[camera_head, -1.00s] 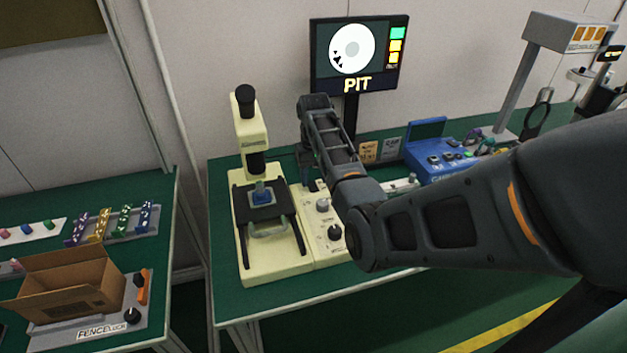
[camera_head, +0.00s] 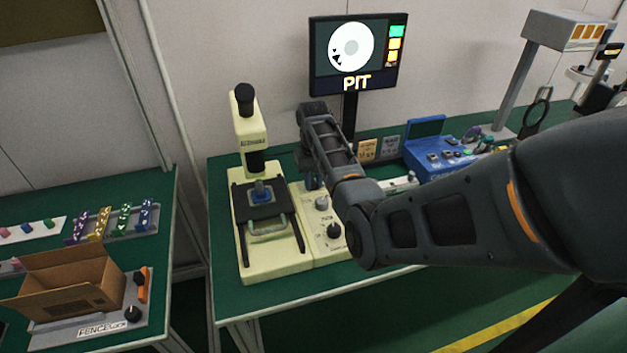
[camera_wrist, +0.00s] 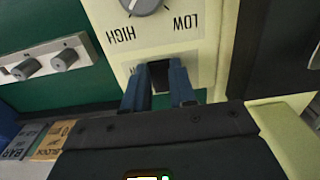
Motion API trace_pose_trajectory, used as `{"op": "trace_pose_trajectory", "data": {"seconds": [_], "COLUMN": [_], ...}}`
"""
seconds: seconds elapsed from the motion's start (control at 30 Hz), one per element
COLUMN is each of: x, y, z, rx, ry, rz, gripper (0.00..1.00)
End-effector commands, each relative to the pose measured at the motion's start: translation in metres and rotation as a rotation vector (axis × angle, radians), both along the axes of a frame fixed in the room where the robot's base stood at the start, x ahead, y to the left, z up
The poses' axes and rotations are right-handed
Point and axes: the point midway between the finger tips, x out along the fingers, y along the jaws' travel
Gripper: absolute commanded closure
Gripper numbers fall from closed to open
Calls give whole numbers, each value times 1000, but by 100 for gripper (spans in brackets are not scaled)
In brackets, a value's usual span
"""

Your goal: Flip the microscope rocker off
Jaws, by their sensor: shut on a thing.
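The cream microscope (camera_head: 252,135) stands on the green bench, with a cream control panel (camera_head: 322,225) joined at its right. In the wrist view, the black rocker (camera_wrist: 158,70) sits on a pale plate of that panel, near a grey knob marked HIGH and LOW. My gripper (camera_wrist: 157,82) has its two blue fingers closed around the rocker, one on each side. In the head view my gripper (camera_head: 313,181) is at the back of the panel, mostly hidden by my arm. Which way the rocker is tipped cannot be told.
A monitor (camera_head: 356,55) reading PIT stands behind my arm. A blue control box (camera_head: 440,158) is to the right. An open cardboard box (camera_head: 70,290) lies on the separate left bench. Two grey knobs (camera_wrist: 64,60) on a pale strip are beside the panel.

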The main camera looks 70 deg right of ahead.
Motion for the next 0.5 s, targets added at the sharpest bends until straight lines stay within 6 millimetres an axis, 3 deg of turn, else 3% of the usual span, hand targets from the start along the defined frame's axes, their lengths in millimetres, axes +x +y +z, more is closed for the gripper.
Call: {"op": "trace_pose_trajectory", "data": {"seconds": [0.5], "x": [5], "y": [-5], "z": [-1], "rx": [120], "ry": [103], "rz": [0], "gripper": [100]}}
